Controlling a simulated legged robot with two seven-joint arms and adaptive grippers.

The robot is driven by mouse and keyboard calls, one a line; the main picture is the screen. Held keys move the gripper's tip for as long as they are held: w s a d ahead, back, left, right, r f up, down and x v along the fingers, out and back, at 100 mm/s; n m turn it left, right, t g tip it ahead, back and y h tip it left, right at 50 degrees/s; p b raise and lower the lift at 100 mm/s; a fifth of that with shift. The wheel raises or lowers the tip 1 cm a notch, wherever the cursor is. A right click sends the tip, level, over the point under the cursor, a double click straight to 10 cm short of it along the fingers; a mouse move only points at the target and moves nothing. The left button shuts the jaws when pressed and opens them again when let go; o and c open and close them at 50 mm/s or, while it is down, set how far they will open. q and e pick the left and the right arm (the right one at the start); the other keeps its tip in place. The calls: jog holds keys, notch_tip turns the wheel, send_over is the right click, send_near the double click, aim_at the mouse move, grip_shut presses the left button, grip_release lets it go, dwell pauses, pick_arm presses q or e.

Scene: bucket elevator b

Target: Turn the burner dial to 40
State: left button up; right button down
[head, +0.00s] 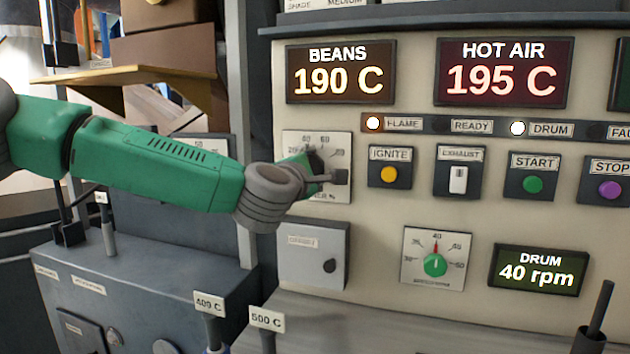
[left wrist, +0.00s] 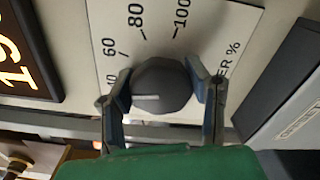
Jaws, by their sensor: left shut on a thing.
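The burner dial is a dark round knob (left wrist: 160,88) on a white scale plate (head: 341,188) marked in percent. My left gripper (head: 325,175) is at the plate; in the left wrist view its two fingers (left wrist: 162,95) stand on either side of the knob and are shut on it. The knob's white pointer line points to the left in that view, toward the left finger, near a partly hidden number just before 60. The marks 60, 80 and 100 are readable there. The exact setting cannot be told. My right gripper is not in view.
Right of the dial are the yellow ignite button (head: 389,174), the exhaust switch (head: 458,180) and the green start button (head: 533,184). Below are a grey box (head: 313,253) and a green drum dial (head: 435,264). A wooden shelf (head: 130,75) is above my left arm.

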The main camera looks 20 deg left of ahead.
pick_arm(q)
jog(key=shift+f+n+b, duration=0.55)
jog(key=shift+n+b, duration=0.05)
jog(key=shift+n, duration=0.2)
jog(key=o, duration=1.2)
jog(key=shift+s+r, duration=0.1)
jog(key=shift+a+r, duration=0.15)
jog(key=s, duration=1.1)
jog(key=shift+s+a, duration=0.3)
jog(key=shift+s, duration=0.1)
